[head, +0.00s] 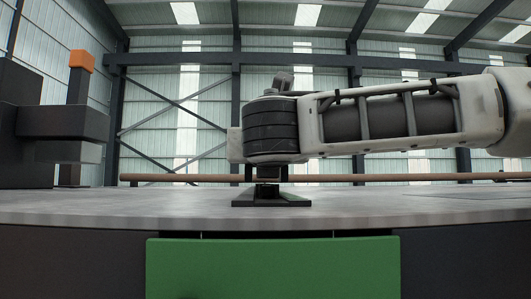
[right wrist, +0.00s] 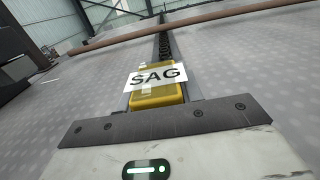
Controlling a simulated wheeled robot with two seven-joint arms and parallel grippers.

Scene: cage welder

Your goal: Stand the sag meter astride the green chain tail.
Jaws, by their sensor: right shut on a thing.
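The sag meter is a yellow block with a white "SAG" label (right wrist: 156,76) in the right wrist view. My right gripper (head: 266,178) is shut on it, with a dark finger along each side of the block. In the head view the gripper points down just above the table, and I cannot make out the meter there. A dark chain (right wrist: 164,48) runs away beyond the meter in the right wrist view; no green shows on it. I cannot tell whether the meter straddles or touches a chain. My left gripper is not in view.
A low black piece (head: 270,202) with a small green patch stands on the grey table (head: 170,205) below my right gripper. A brown rod (head: 190,178) crosses behind. A green panel (head: 272,268) is at the front. Dark machinery (head: 60,122) with an orange top stands left.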

